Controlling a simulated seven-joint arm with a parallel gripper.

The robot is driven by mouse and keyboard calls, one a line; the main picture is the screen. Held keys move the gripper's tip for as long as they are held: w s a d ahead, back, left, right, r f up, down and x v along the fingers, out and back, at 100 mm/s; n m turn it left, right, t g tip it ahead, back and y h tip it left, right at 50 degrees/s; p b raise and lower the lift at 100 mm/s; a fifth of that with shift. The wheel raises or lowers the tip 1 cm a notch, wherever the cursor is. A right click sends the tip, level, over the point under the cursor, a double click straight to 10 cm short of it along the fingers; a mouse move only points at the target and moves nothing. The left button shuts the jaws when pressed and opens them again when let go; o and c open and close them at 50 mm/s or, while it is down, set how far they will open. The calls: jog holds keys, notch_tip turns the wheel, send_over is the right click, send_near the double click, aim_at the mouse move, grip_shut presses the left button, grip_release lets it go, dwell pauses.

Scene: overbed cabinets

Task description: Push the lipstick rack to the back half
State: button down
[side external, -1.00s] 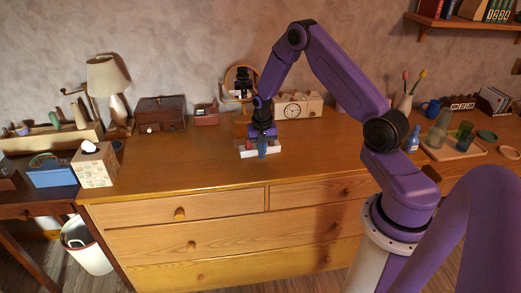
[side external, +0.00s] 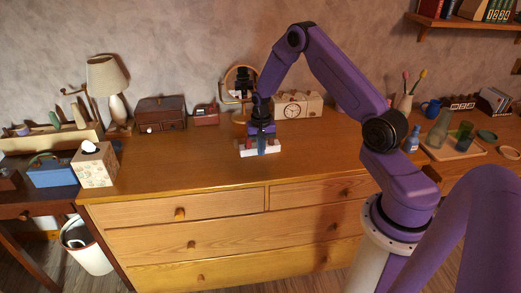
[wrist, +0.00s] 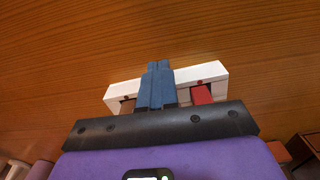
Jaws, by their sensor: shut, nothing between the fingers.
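The lipstick rack (side external: 246,153) is a low white piece on the wooden dresser top, near its middle from front to back. In the wrist view my gripper (wrist: 159,66) crosses the middle of the rack's white bar. Nothing shows between the fingers, and I cannot tell whether they touch the rack.
A brown box (side external: 161,113) and a small red box (side external: 206,115) stand at the back left. A tissue box (side external: 94,165) is far left. The dresser top (side external: 190,165) around the rack is mostly clear.

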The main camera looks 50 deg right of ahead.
jog(key=shift+w+d, duration=1.15)
jog(key=shift+d, duration=0.05)
jog(key=shift+w+d, duration=1.75)
jog(key=shift+d, duration=0.05)
jog(key=shift+w+d, duration=1.2)
jog(key=shift+w, duration=0.05)
jog(key=shift+s+a, duration=1.05)
jog(key=shift+a, duration=0.05)
jog(key=shift+s+a+r, duration=0.45)
jog(key=shift+s+r, duration=0.05)
jog(key=shift+r, duration=0.35)
jog(key=shift+s+a+r, duration=0.45)
jog(key=shift+a+r, duration=0.05)
jog(key=shift+r, duration=0.3)
jog(key=shift+s+a+r, duration=0.45)
jog(key=shift+s+r, duration=0.05)
jog(key=shift+r, duration=0.35)
